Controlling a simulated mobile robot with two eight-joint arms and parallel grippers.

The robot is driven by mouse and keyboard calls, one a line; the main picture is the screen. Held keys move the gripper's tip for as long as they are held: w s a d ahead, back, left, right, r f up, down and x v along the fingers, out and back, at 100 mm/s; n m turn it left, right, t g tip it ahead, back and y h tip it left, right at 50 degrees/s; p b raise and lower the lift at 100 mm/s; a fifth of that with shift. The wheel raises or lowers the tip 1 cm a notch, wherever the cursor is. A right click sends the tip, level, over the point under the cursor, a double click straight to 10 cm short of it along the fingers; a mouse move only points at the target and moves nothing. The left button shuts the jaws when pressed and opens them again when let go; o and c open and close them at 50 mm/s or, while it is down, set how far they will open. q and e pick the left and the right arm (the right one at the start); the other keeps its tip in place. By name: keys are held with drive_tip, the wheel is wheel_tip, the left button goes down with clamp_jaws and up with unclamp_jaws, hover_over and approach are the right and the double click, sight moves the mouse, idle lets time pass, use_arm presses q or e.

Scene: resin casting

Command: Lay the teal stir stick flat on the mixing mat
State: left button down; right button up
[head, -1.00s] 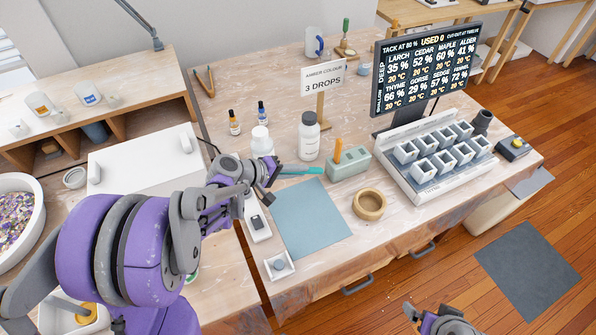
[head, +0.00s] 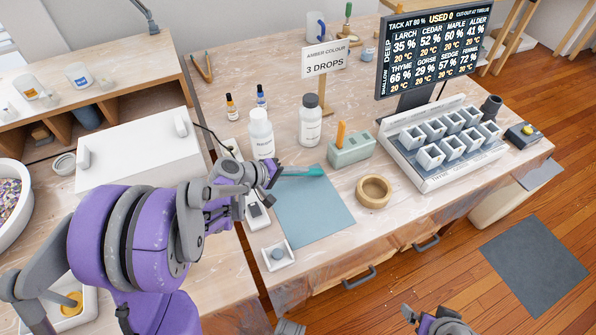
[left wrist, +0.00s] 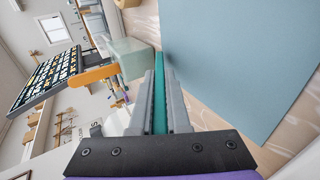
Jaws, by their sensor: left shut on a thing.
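The teal stir stick (head: 308,171) is held in my left gripper (head: 273,176), its free end pointing right. It appears over the far edge of the blue-grey mixing mat (head: 318,215) in the head view; I cannot tell whether it touches. In the left wrist view the stick (left wrist: 159,105) lies between the two grey fingers (left wrist: 160,100), and the mat (left wrist: 240,60) is at the right, beside them. The gripper hides the stick's near end. My right gripper (head: 435,318) shows only partly at the bottom edge, its jaws unclear.
Two white bottles (head: 261,135) (head: 310,122) stand behind the mat. A green block with an orange stick (head: 350,150) and a tan ring (head: 374,191) are to its right. A small white tray (head: 277,256) and a scale (head: 256,212) are at its left.

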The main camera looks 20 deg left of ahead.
use_arm(q)
drive_tip(key=c, duration=0.8)
unclamp_jaws()
drive_tip(key=p+v, duration=0.1)
drive_tip(key=v, duration=1)
drive_tip(key=shift+w, duration=0.1)
